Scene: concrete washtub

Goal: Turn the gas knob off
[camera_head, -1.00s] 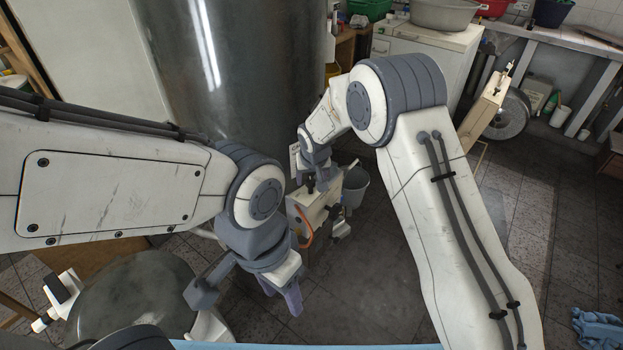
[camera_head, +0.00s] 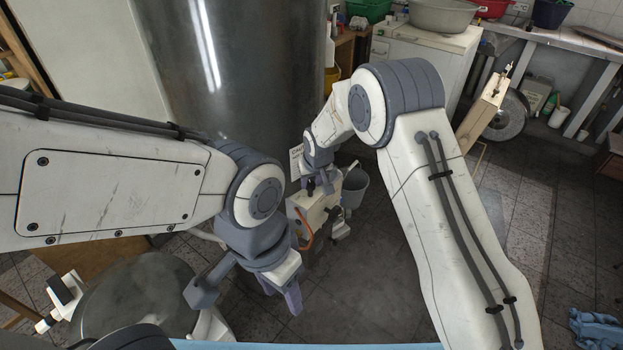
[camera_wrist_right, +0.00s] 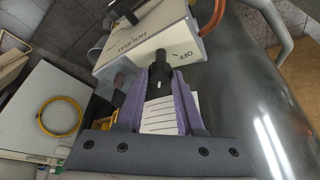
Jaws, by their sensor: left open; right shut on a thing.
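The gas knob (camera_wrist_right: 161,60) is black and sits on a pale control box (camera_wrist_right: 140,50) marked "OFF" and "HOLIDAY". The box also shows in the head view (camera_head: 303,207), low in front of the big metal cylinder. My right gripper (camera_wrist_right: 160,85) is shut on the knob, its purple fingers on both sides of it; the fingers partly hide its lower part. In the head view my right gripper (camera_head: 321,185) is just above the box. My left gripper (camera_head: 283,290) is open and empty, nearer and lower than the box, and apart from it.
The metal cylinder (camera_head: 250,90) stands close behind the box. A round metal vessel (camera_head: 135,295) is at lower left. The tiled floor (camera_head: 370,285) between the arms is clear.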

